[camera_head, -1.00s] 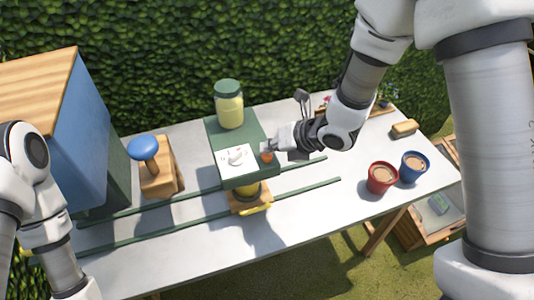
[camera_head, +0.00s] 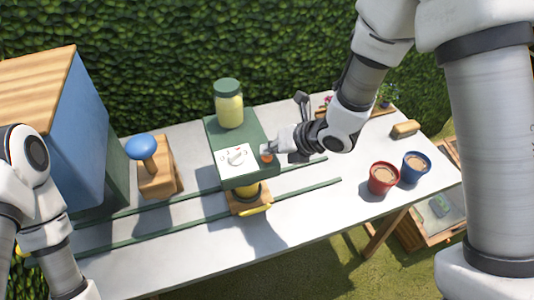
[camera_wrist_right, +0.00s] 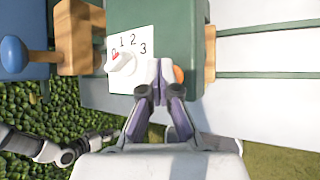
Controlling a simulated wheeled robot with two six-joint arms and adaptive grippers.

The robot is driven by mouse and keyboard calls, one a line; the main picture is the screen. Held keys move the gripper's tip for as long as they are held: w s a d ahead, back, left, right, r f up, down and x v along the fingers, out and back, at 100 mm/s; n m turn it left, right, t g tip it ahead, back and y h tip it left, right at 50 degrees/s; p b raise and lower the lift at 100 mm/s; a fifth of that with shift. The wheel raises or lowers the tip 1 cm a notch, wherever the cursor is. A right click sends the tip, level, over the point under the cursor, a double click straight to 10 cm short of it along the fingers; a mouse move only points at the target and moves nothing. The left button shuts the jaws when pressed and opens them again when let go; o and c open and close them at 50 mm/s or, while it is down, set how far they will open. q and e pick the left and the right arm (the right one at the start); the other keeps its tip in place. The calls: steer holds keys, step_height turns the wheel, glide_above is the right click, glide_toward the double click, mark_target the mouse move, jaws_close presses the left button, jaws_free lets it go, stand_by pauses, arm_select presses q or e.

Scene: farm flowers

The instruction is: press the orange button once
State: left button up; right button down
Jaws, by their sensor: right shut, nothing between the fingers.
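The orange button (camera_head: 266,155) is a small knob on the right part of the green machine (camera_head: 245,141), beside a white dial plate (camera_head: 237,159). My right gripper (camera_head: 274,149) is shut and empty, its tips close to the button. In the right wrist view the shut fingertips (camera_wrist_right: 160,72) overlap the left part of the orange button (camera_wrist_right: 179,74). I cannot tell whether they touch it. The dial (camera_wrist_right: 121,63) is just left of the fingers. My left arm is at the left edge; its gripper is too small and unclear in the right wrist view to read.
A lidded yellow jar (camera_head: 229,104) stands on the machine. A blue knob (camera_head: 141,147) on a wooden block is to the left, by a large blue box (camera_head: 84,135). Red (camera_head: 383,178) and blue (camera_head: 415,167) pots stand to the right. Green rails (camera_head: 300,195) cross the table.

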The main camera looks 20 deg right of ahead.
mark_target(270, 157)
steer(key=shift+r, duration=0.1)
steer(key=shift+r+p, duration=0.6)
steer(key=shift+r, duration=0.3)
step_height(270, 157, up, 5)
steer(key=p, duration=0.3)
steer(key=shift+r+p, duration=0.1)
steer(key=shift+p, duration=0.2)
stand_by(0.6)
